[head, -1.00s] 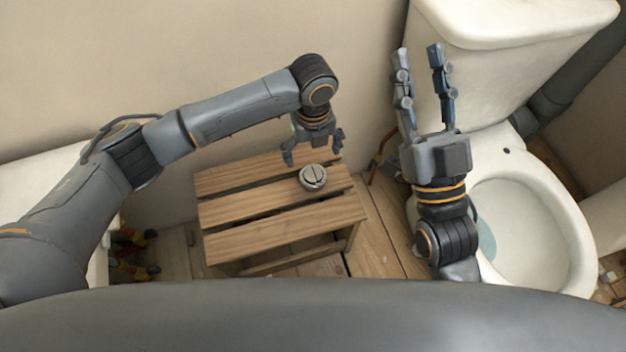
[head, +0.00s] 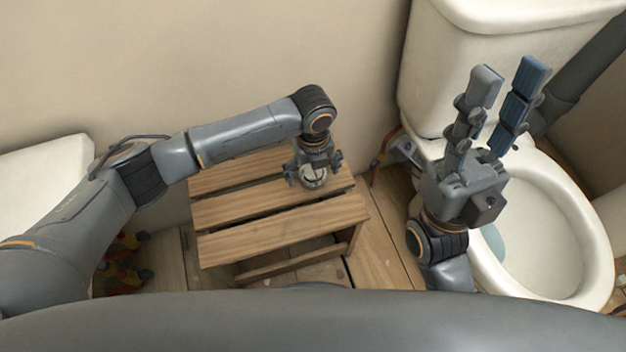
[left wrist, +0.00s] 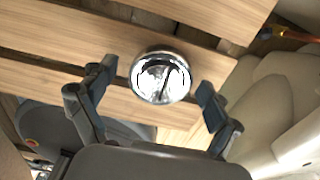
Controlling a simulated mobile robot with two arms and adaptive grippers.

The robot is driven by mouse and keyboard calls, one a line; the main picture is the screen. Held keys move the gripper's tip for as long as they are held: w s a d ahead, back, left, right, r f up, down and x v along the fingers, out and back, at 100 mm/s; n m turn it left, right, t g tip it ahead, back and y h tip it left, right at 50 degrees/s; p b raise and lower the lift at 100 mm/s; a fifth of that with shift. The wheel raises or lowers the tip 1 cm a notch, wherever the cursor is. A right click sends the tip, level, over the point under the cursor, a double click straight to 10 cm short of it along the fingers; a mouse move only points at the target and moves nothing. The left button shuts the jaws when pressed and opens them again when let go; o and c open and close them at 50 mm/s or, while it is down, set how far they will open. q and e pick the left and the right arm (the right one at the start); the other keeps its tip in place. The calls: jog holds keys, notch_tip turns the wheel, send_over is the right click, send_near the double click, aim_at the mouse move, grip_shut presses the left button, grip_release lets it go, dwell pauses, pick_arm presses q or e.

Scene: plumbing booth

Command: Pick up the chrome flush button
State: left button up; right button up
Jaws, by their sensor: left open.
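The chrome flush button (head: 313,181) lies on the slatted top of the wooden stool. In the head view my left gripper (head: 313,174) hangs over it and hides part of it. In the left wrist view the round, shiny button (left wrist: 161,77) shows between the two fingertips of my left gripper (left wrist: 155,92), with a gap on each side. The left gripper is open and holds nothing. My right gripper (head: 508,78) is raised in front of the toilet with its two fingers apart, pointing up and empty.
The wooden stool (head: 235,212) stands on a plank floor near the wall. The toilet bowl (head: 545,215) and its tank (head: 430,75) are at the right. A white fixture (head: 45,180) is at the left.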

pick_arm(q)
jog(key=shift+f, duration=0.5)
jog(key=c, duration=1.4)
jog(key=shift+r, duration=0.1)
